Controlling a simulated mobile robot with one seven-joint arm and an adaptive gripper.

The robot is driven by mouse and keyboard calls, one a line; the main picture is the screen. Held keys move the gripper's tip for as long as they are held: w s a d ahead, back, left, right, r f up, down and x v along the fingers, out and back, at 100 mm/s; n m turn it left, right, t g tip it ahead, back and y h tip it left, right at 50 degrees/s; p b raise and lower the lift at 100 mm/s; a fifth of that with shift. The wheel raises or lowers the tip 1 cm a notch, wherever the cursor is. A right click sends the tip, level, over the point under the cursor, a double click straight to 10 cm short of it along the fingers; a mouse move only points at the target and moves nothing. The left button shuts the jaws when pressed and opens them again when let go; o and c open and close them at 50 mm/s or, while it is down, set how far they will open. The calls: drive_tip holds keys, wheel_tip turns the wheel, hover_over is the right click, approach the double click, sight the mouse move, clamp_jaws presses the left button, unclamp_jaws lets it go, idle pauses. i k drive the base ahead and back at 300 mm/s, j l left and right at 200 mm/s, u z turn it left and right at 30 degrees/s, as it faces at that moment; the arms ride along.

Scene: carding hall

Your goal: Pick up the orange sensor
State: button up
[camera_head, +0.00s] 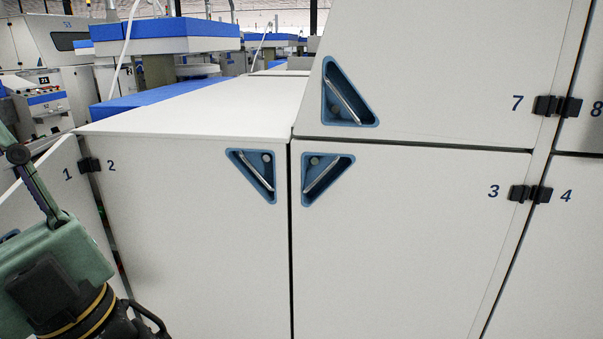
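I see no orange sensor in the head view. A green and black part of my arm, with yellow bands, shows at the lower left. Black curved parts at its end, which look like part of my gripper (148,322), are cut off by the bottom edge. The fingertips are out of frame, so I cannot tell whether it is open or shut, or whether it holds anything.
White machine doors, panel 2 (200,235) and panel 3 (410,240), fill the near view, with blue recessed handles. Upper panel 7 (440,75) stands at the right. A flat white top (210,108) runs back from panel 2. A control box (45,100) stands at the far left.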

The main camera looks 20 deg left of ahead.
sight(119, 266)
drive_tip(key=j+u, duration=0.15)
drive_tip(key=j, duration=0.45)
drive_tip(key=j+u, duration=0.2)
drive_tip(key=j, duration=0.4)
drive_tip(key=i+j+u, duration=0.15)
drive_tip(key=j, duration=0.45)
drive_tip(key=i+j+u, duration=0.15)
drive_tip(key=j, duration=0.45)
drive_tip(key=i+j, duration=0.15)
drive_tip(key=j, duration=0.2)
drive_tip(key=i+j+u, duration=0.1)
drive_tip(key=j, duration=0.25)
drive_tip(key=i+j, duration=0.15)
drive_tip(key=j, duration=0.2)
